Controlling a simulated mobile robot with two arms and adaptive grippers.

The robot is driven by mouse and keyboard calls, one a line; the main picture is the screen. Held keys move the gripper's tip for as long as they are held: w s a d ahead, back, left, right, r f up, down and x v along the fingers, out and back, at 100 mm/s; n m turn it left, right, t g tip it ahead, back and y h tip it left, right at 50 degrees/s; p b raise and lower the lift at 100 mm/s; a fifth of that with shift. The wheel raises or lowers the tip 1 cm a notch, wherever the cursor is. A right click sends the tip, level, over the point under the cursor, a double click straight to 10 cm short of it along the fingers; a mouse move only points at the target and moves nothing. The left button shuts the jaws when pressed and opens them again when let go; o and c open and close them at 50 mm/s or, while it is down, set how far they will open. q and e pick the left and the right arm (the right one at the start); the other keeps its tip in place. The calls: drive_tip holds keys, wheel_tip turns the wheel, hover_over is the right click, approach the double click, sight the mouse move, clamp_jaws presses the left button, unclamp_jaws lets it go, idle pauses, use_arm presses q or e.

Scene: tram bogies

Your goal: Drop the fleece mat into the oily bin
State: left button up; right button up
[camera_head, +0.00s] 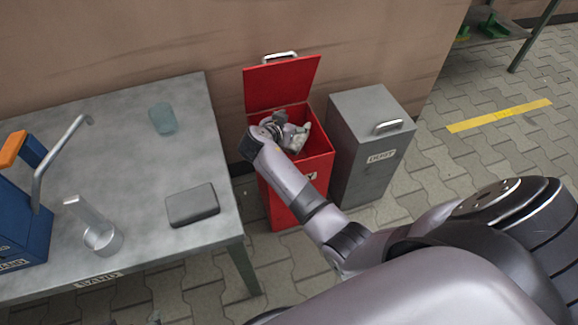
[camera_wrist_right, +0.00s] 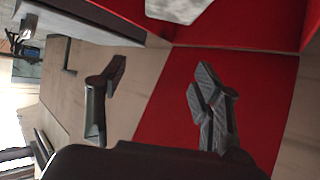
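The red bin (camera_head: 316,172) stands beside the table with its lid (camera_head: 282,84) raised; my arm hides part of its front label. My right gripper (camera_head: 290,128) is over the bin's opening. In the right wrist view its two fingers (camera_wrist_right: 160,82) are spread, with nothing between them and red bin surface behind. A pale grey piece, which looks like the fleece mat (camera_wrist_right: 178,8), shows at the top edge of that view, apart from the fingers. In the head view a pale patch (camera_head: 302,138) shows beside the gripper at the bin's mouth. My left gripper is not seen.
A closed grey bin (camera_head: 368,125) stands right of the red one.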

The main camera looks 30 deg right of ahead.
drive_tip(key=shift+o, duration=1.4)
drive_tip(key=v, duration=1.2)
